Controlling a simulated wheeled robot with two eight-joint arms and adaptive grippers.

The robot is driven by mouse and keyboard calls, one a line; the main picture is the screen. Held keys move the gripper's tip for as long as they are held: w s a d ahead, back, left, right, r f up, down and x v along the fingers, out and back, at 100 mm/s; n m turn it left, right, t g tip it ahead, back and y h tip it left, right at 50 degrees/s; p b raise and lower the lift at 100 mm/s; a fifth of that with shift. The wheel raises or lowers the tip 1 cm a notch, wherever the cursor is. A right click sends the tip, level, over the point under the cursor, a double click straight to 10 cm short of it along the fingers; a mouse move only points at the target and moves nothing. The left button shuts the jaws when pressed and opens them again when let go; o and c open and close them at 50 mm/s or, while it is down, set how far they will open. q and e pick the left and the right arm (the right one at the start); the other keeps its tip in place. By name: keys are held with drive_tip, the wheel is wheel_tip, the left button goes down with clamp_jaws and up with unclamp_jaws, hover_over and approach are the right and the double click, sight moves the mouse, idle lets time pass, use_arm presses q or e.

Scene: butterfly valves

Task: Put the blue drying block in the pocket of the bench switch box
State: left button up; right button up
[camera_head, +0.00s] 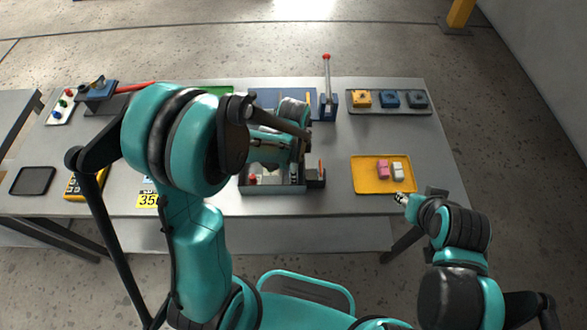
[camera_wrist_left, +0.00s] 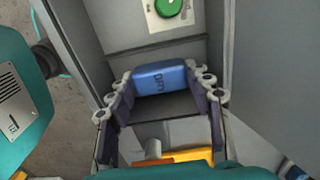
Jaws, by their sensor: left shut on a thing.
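In the left wrist view the block is inside the grey bench switch box (camera_wrist_left: 88,22), near a wall with a green button (camera_wrist_left: 168,8). I cannot tell whether it touches the box floor or a pocket. In the head view the open box (camera_head: 272,190) stands at the middle of the bench, and my left arm hides the block. My right gripper (camera_head: 402,199) is by the yellow tray; its fingers are too small to read.
The yellow tray (camera_head: 366,186) holds a pink block (camera_head: 383,169) and a white block (camera_head: 398,171). A red-tipped lever (camera_head: 327,80) stands behind the box. A rack with yellow and blue parts (camera_head: 389,100) is at the back right. A dark tray (camera_head: 33,181) lies far left.

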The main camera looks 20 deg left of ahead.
use_arm(q)
drive_tip(key=shift+f, duration=0.1)
drive_tip(key=o, duration=0.8)
drive_tip(key=shift+c, duration=0.2)
drive_tip(key=shift+r, duration=0.25)
wheel_tip(320, 180, up, 11)
drive_tip(key=p, duration=0.4)
drive_tip(key=s+a+r+n+t, duration=0.4)
drive_tip(key=s+r+n+t, duration=0.3)
drive_tip(key=s+n, duration=0.3)
drive_tip(key=r+n, duration=0.1)
drive_tip(key=n, duration=0.3)
drive_tip(key=shift+s+a+r+n, duration=0.15)
drive_tip(key=shift+a+r+n, duration=0.2)
drive_tip(key=shift+r+n, duration=0.05)
